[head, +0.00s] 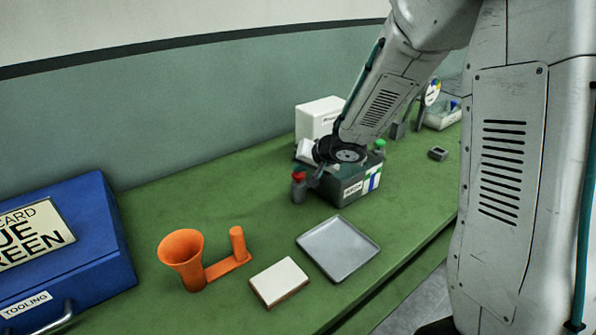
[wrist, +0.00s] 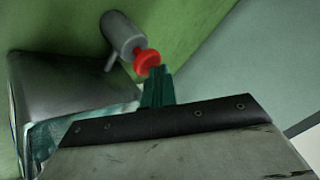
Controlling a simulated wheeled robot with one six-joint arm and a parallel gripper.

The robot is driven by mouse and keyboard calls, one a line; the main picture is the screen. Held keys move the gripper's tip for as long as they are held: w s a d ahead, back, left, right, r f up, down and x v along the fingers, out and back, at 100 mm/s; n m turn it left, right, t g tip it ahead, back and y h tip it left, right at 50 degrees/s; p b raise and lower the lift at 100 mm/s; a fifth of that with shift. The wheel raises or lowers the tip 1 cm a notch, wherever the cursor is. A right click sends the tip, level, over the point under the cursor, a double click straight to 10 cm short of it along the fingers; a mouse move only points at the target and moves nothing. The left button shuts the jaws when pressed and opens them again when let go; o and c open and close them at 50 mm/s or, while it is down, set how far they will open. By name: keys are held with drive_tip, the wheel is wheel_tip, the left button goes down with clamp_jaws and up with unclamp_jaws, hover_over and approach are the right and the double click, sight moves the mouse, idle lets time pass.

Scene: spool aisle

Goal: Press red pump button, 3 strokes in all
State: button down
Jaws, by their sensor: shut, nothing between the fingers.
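The red pump button (head: 298,175) tops a small grey pump body (head: 299,191) on the green bench, left of a dark grey box. In the wrist view the red button (wrist: 147,61) sits at the end of the grey cylinder (wrist: 122,33). My gripper (wrist: 160,74) is shut and empty, its dark teal fingers pointing at the button's edge. The tips look very close to the red cap; I cannot tell whether they touch. In the head view my wrist hangs over the box and hides most of the gripper.
The dark grey box (head: 352,188) stands right beside the pump, with a green-capped bottle (head: 380,146) behind it. A metal tray (head: 338,248), white-topped block (head: 280,281), orange funnel piece (head: 182,255) and blue tooling case (head: 85,262) are nearer. A white box (head: 319,115) stands behind.

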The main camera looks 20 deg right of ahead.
sight(301, 175)
drive_tip(key=shift+f, duration=0.45)
idle(0.3)
drive_tip(key=shift+r, duration=0.9)
drive_tip(key=shift+r, duration=3)
